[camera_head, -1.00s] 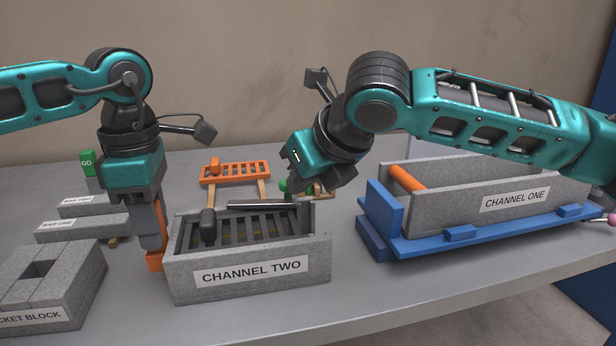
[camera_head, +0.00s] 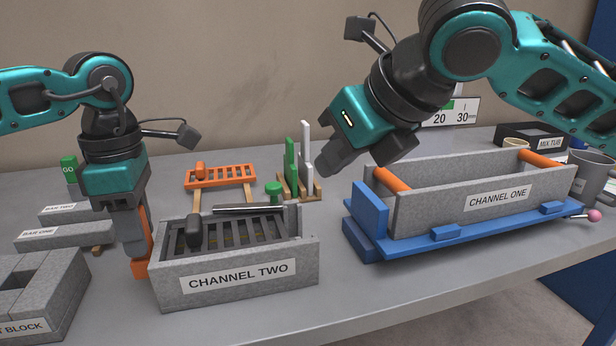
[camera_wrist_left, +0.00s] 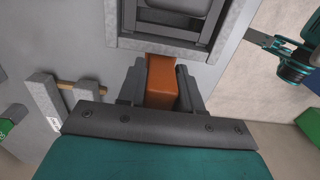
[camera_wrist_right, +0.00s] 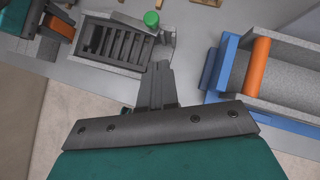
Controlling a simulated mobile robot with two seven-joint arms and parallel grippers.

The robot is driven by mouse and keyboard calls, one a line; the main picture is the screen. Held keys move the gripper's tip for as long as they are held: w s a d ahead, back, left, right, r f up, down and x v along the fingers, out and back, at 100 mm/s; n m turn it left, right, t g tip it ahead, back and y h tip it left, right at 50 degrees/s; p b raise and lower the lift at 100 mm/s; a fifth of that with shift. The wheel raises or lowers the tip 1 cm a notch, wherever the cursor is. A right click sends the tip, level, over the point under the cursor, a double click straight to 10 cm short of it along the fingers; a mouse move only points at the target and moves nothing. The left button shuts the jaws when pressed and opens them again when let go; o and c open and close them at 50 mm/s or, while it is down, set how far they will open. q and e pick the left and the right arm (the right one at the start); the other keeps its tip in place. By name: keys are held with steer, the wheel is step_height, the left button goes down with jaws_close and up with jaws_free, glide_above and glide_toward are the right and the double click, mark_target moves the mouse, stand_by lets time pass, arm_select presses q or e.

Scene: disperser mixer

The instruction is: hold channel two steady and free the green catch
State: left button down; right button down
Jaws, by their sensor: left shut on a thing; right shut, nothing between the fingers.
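Channel two (camera_head: 238,275) is a grey labelled trough with a dark slatted grate (camera_head: 240,232) inside. My left gripper (camera_head: 136,250) is shut on an orange handle (camera_head: 140,270) at its left end; the left wrist view shows this handle (camera_wrist_left: 161,80) between the fingers. The green catch (camera_head: 274,188) is a round knob at the back right corner of channel two; it also shows in the right wrist view (camera_wrist_right: 151,19). My right gripper (camera_head: 330,160) is shut and empty, raised right of the catch and apart from it.
Channel one (camera_head: 495,200) sits in a blue cradle (camera_head: 440,240) to the right. An orange rack (camera_head: 222,176) and a stand with upright green and white pieces (camera_head: 290,165) are behind. Grey bars (camera_head: 65,236) and a socket block (camera_head: 60,290) are at left.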

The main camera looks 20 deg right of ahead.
arm_select(q)
steer(key=shift+d+f, duration=0.1)
arm_select(e)
steer(key=shift+v, duration=1.4)
arm_select(q)
steer(key=shift+s, duration=0.1)
arm_select(e)
steer(key=shift+w+d+f, duration=0.1)
steer(key=shift+d, duration=0.1)
steer(key=n+t+y, duration=0.2)
steer(key=t+y, duration=0.1)
steer(key=y, duration=0.1)
glide_toward(280, 191)
steer(key=x, duration=0.5)
arm_select(q)
steer(key=shift+f, duration=0.1)
arm_select(e)
steer(key=shift+w+a+f, duration=0.2)
steer(key=shift+w+a, duration=0.2)
steer(key=shift+w, duration=0.1)
